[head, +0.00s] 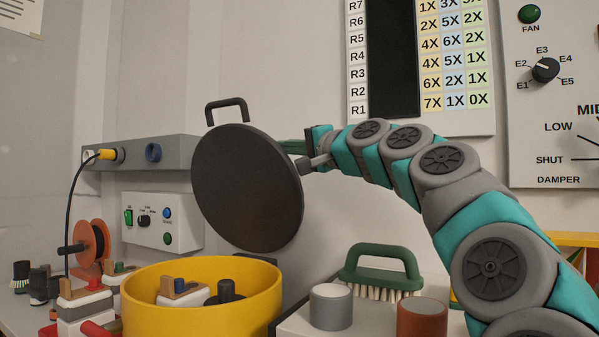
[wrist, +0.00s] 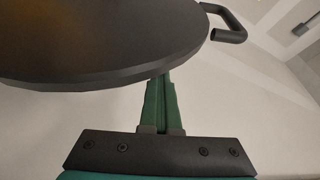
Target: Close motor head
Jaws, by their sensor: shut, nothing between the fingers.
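The motor head appears to be the large dark round disc (head: 247,188) with a bar handle (head: 227,108) on its upper edge. It stands raised and steeply tilted behind and above the yellow tub (head: 200,310). In the wrist view the disc (wrist: 100,40) fills the upper left, with its handle (wrist: 228,25) at the upper right. My gripper (head: 290,147) is at the disc's upper right edge, its tips partly hidden behind it. In the wrist view my gripper's green fingers (wrist: 162,82) are together and empty, reaching the disc's rim; I cannot tell whether they touch it.
The open yellow tub holds or overlaps small parts. A green brush (head: 380,262), a grey cylinder (head: 331,308) and a brown cylinder (head: 422,318) stand to its right. A control box (head: 160,222) and an orange reel (head: 90,247) are at the left. Wall panels stand behind.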

